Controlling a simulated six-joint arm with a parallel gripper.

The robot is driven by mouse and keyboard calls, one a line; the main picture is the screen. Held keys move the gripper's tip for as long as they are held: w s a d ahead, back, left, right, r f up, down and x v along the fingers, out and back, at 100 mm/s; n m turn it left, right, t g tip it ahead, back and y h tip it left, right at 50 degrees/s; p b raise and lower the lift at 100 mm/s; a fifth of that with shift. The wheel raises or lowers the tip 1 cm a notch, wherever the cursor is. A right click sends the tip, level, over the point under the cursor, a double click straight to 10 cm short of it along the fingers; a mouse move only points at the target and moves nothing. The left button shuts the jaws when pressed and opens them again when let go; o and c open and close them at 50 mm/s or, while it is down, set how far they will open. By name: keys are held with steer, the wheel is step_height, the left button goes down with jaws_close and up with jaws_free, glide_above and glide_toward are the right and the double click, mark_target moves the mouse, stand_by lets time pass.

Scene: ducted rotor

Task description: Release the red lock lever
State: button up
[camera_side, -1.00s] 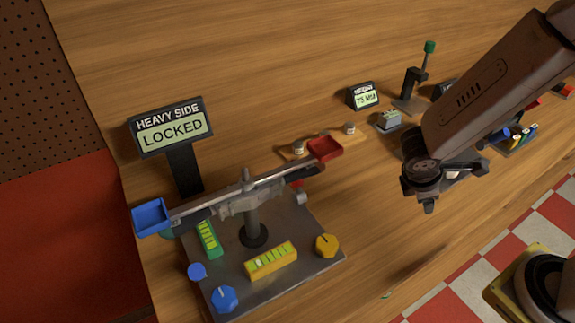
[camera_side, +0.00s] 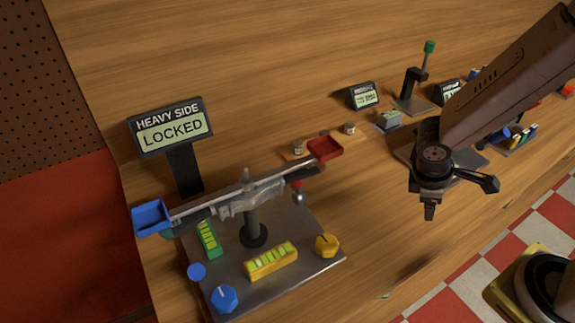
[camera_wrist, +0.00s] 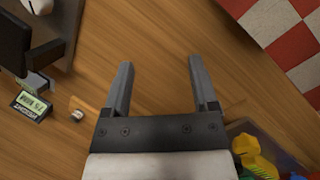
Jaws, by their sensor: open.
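A balance (camera_side: 250,200) stands on a grey base plate at the left in the side view, with a blue pan (camera_side: 152,217) at its left end and a red pan (camera_side: 325,148) at its right. A small red part (camera_side: 297,184) shows under the beam's right end, above a silver rounded piece; it may be the lock lever, but it is too small to be sure. The sign (camera_side: 170,128) reads "HEAVY SIDE LOCKED". My gripper (camera_side: 459,197) is open and empty, well to the right of the balance. In the wrist view my gripper (camera_wrist: 160,62) has bare wood between its fingers.
Blue and yellow knobs and green and yellow blocks sit on the base plate. Small jars (camera_side: 349,128), a small display (camera_side: 363,96) and a green-topped stand (camera_side: 411,90) are behind. Wood between gripper and balance is clear.

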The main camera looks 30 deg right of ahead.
steer(key=w+a+n+t+h, duration=0.5)
steer(key=w+n+t+h, duration=0.3)
steer(key=n, duration=0.8)
steer(key=w+a+n+t+y, duration=0.1)
steer(key=a+n+t+y, duration=0.1)
steer(key=a, duration=0.3)
steer(key=w+a+n+t+y, duration=0.1)
steer(key=a+n+t+y, duration=0.2)
steer(key=a+n+t, duration=0.1)
steer(key=w+a+n+t+y, duration=0.1)
steer(key=a+n+t+y, duration=0.2)
steer(key=a, duration=0.3)
steer(key=shift+w+a+r+n+t, duration=0.2)
steer(key=shift+w+a+n+t, duration=0.1)
steer(key=shift+n+t, duration=0.35)
steer(key=shift+w, duration=0.1)
steer(key=shift+x, duration=3.8)
